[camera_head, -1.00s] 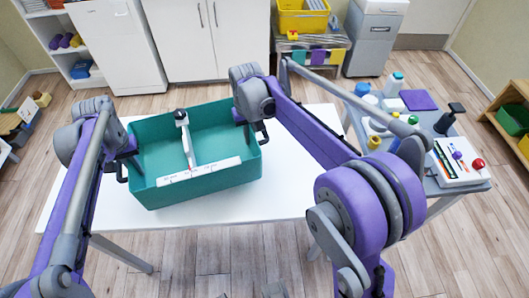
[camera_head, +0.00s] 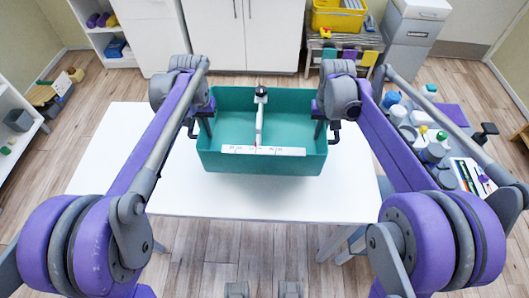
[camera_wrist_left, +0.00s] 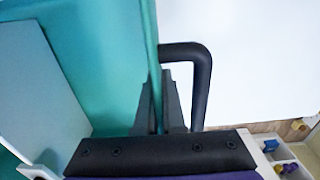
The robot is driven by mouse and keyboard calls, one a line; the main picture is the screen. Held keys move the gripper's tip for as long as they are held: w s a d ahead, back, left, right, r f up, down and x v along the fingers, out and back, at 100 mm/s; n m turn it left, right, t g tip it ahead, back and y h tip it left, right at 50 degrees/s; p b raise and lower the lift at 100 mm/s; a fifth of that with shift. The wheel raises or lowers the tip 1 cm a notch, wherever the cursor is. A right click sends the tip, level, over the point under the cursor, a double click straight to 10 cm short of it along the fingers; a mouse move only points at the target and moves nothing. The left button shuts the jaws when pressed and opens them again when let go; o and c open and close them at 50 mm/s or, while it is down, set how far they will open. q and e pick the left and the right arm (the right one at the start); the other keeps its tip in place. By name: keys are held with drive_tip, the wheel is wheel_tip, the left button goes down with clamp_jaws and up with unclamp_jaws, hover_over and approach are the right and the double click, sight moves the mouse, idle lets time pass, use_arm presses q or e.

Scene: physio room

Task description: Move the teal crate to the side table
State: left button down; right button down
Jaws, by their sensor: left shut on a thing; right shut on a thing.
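The teal crate (camera_head: 225,158) is over the white table (camera_head: 120,150), with a white item and a labelled white strip in it. I cannot tell whether it touches the tabletop. My left gripper (camera_head: 206,128) is shut on the crate's left wall; the left wrist view shows the wall between the fingers (camera_wrist_left: 162,108), beside a black handle (camera_wrist_left: 202,85). My right gripper (camera_head: 319,128) is shut on the crate's right wall, its fingertips partly hidden. The grey side table (camera_head: 472,130) stands at the right, partly hidden by my right arm.
The side table carries bottles (camera_head: 429,91), cups, a purple cloth (camera_head: 452,114), a dark pump bottle (camera_head: 485,133) and pens. White cabinets (camera_head: 240,35) and a yellow bin (camera_head: 338,18) stand behind. The white table is bare left of and in front of the crate.

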sight(210, 143)
use_arm(q)
drive_tip(key=shift+f, duration=0.2)
use_arm(e)
drive_tip(key=shift+f, duration=0.2)
